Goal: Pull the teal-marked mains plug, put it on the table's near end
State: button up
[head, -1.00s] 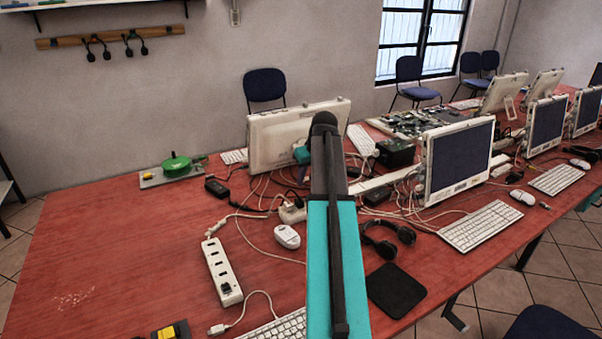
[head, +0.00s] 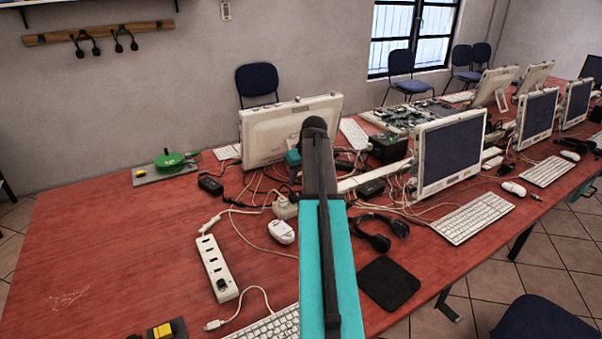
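A white power strip (head: 218,268) lies on the red table, left of my arm, with a small black piece (head: 222,284) at its near end. A pale plug-like block (head: 285,207) sits among cables beside my arm. I cannot make out a teal mark on any plug. A small teal patch (head: 293,158) shows just left of my arm, in front of the monitor's back; I cannot tell what it belongs to. My teal and black arm reaches forward over the table. My gripper cannot be made out; the arm may hide it.
The red table (head: 110,255) is mostly clear at left. A white monitor (head: 285,132), a white charger (head: 281,232), black headphones (head: 378,238) and a dark mouse pad (head: 388,284) surround my arm. Loose cables tangle behind it. A yellow-topped block (head: 163,331) lies at the near edge.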

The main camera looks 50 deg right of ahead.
aim_at(293, 195)
jog(key=shift+p+x, duration=0.75)
jog(key=shift+x, duration=4.25)
grip_shut()
